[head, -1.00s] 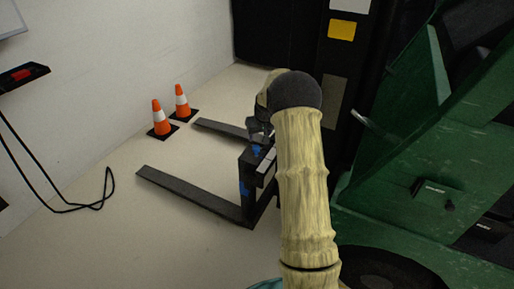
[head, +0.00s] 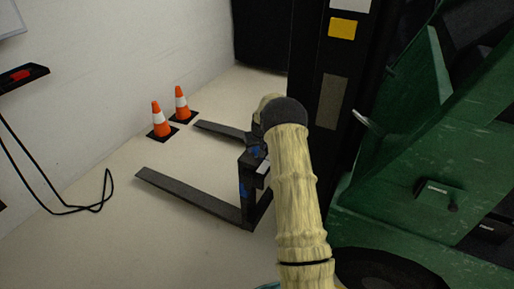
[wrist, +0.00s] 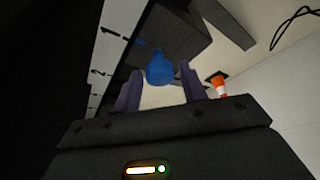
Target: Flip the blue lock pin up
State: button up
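The blue lock pin (wrist: 160,68) shows in the wrist view as a rounded blue knob. It lies between the fingertips of my gripper (wrist: 159,76), with gaps on both sides, so the fingers are open. I cannot tell how deep it sits between them. In the head view a small blue part (head: 256,152) shows at the top of the dark fork carriage, just left of my arm. My arm hides most of my gripper and part of the carriage there.
A dark fork (head: 190,195) and a second one behind it reach left over the pale floor. Two orange cones (head: 160,118) stand near the wall. A green forklift body (head: 400,220) and black mast (head: 330,110) are close on the right. A black cable (head: 90,207) lies at left.

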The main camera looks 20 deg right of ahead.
grip_shut()
jog(key=shift+r+p, duration=1.2)
jog(key=shift+r, duration=0.5)
jog(key=shift+o, duration=1.4)
grip_release()
jog(key=shift+r, duration=0.15)
jog(key=d+p+v, duration=0.1)
jog(key=v, duration=1.6)
jog(key=shift+a+p, duration=0.4)
jog(key=shift+a, duration=0.05)
jog(key=shift+r, duration=0.1)
